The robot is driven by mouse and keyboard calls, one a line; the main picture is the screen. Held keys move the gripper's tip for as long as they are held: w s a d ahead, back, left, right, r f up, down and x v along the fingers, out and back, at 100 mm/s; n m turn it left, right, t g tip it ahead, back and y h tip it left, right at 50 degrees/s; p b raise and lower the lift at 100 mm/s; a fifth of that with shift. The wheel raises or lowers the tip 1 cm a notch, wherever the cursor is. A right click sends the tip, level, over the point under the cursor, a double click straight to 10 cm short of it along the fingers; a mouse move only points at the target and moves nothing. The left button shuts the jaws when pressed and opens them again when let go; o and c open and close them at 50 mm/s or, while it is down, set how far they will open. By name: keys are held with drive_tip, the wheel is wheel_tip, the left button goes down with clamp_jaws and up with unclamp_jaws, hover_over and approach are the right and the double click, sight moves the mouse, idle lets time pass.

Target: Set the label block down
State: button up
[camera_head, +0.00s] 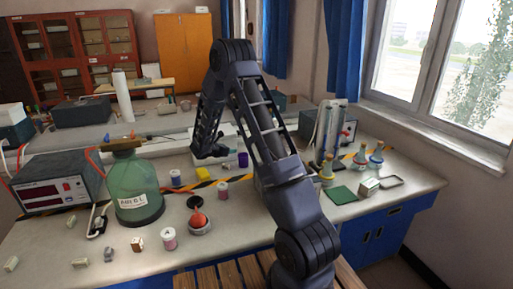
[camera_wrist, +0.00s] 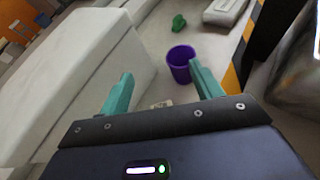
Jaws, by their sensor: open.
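My gripper (camera_head: 212,152) is low over the middle of the bench. In the wrist view its two teal fingers are wide apart, and the gripper (camera_wrist: 161,73) holds nothing that I can see. A small pale block with dark marks (camera_wrist: 162,104) shows between the fingers, partly hidden by the gripper's body. It may be the label block; I cannot tell whether it touches a finger. In the head view my arm hides that spot.
A purple cup (camera_wrist: 180,62) stands just beyond the right finger, and a green item (camera_wrist: 178,22) lies farther off. A large white box (camera_wrist: 75,70) is close by the left finger. A green bottle (camera_head: 133,190) and several small blocks are at the left. Glassware (camera_head: 375,155) stands right.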

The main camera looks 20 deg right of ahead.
drive_tip(key=s+d+r+m+g+y, duration=0.1)
drive_tip(key=s+d+r+m+g, duration=0.15)
drive_tip(key=s+r+m, duration=0.4)
drive_tip(key=s+d+r+m+g, duration=0.1)
drive_tip(key=s+d+r+m, duration=0.25)
drive_tip(key=s+r, duration=0.5)
drive_tip(key=s+d+r+m+g+y, duration=0.15)
drive_tip(key=s+d+r+m, duration=0.25)
drive_tip(key=s+r, duration=0.4)
drive_tip(key=s+a+r+m+y, duration=0.1)
drive_tip(key=s+a+m+y, duration=0.1)
drive_tip(key=s, duration=0.7)
drive_tip(key=s+a+r+m+y, duration=0.1)
drive_tip(key=s+m+y, duration=0.2)
drive_tip(key=s, duration=0.6)
drive_tip(key=s+a+r+m+t+y, duration=0.1)
drive_tip(key=s+a+r+m+y, duration=0.1)
drive_tip(key=s+m, duration=0.3)
drive_tip(key=s, duration=0.4)
drive_tip(key=shift+s+a+m+y, duration=0.25)
drive_tip(key=shift+a+m+y, duration=0.1)
drive_tip(key=shift+m, duration=0.05)
